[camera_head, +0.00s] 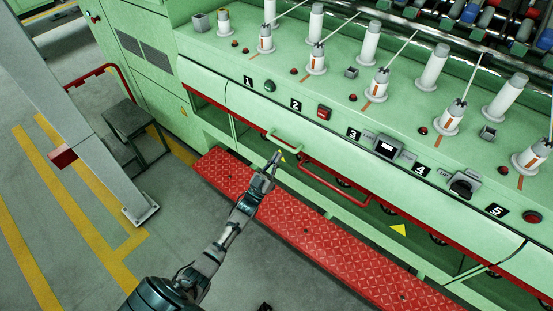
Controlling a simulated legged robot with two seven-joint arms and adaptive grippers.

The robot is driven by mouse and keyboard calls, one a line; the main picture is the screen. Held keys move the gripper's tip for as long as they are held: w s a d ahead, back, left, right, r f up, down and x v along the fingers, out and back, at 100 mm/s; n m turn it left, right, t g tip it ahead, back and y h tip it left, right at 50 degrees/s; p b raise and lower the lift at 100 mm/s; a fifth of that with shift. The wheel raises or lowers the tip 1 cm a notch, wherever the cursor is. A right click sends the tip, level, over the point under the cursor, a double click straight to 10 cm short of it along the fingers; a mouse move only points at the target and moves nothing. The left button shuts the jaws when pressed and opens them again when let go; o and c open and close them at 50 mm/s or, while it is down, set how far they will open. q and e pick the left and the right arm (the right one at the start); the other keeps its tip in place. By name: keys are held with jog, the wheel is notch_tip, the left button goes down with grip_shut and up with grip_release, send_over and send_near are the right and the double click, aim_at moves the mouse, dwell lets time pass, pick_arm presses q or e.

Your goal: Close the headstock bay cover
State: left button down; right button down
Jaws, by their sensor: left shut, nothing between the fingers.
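The long green cover panel (330,149) runs along the machine's front below the numbered labels and has a red lower edge. A dark open gap shows below that edge, so the cover appears to be open. A green handle (285,139) sits at the cover's lower left, and a red bar handle (335,184) is to its right. My left gripper (276,157) is shut and empty, just below the green handle. I cannot tell whether its tips touch anything. My right gripper is not in view.
A red tread-plate step (330,252) runs along the machine's foot, beneath my left arm. Spindles and switches line the green top. A grey post (90,120) and a dark stool (135,120) stand at left. The grey floor with yellow lines is clear at lower left.

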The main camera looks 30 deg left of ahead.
pick_arm(q)
jog(key=v, duration=1)
jog(key=shift+s, duration=0.4)
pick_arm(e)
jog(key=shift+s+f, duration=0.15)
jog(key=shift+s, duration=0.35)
pick_arm(q)
jog(key=shift+f, duration=0.15)
